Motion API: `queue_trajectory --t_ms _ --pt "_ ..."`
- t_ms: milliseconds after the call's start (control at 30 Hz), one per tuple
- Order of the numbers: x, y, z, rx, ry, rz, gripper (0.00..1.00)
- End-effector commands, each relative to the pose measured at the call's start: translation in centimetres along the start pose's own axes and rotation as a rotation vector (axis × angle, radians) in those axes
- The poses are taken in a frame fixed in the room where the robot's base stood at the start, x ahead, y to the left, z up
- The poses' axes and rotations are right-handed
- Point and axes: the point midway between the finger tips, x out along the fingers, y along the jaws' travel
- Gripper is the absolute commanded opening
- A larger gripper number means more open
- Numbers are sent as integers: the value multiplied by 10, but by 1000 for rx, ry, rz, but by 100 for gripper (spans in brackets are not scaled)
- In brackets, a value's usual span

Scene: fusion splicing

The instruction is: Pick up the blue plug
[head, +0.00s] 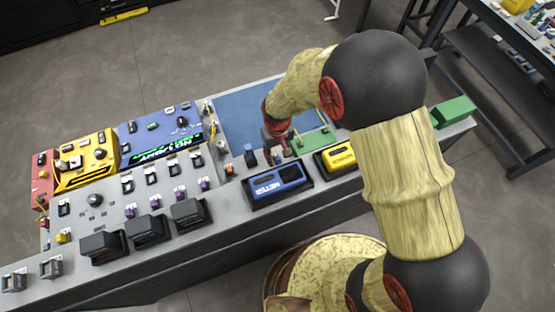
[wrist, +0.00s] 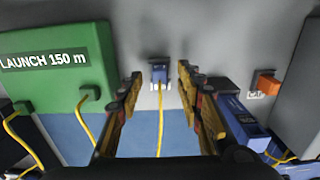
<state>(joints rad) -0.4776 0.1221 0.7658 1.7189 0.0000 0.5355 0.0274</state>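The blue plug (wrist: 159,75) is small, with a yellow cable running from it toward the bottom of the wrist view. It sits on the grey panel just past the blue mat's edge. My gripper (wrist: 160,79) is open, with one finger on each side of the plug and visible gaps between. I cannot tell how far the fingertips are above the panel. In the head view my gripper (head: 278,152) points down at the console beside the mat, and the plug cannot be made out there.
The green LAUNCH 150 m box (wrist: 55,68) stands close on the left in the wrist view. A blue block (wrist: 240,123) is close on the right, with an orange piece (wrist: 268,85) beyond. A blue-faced device (head: 279,184) lies in front of my gripper in the head view.

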Motion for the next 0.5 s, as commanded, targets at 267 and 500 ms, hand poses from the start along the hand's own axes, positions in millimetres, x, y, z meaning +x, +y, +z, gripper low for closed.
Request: queue_trajectory --t_ms 267,500 --pt "16 0 -1 0 1 0 36" --pt "16 0 0 0 1 0 27"
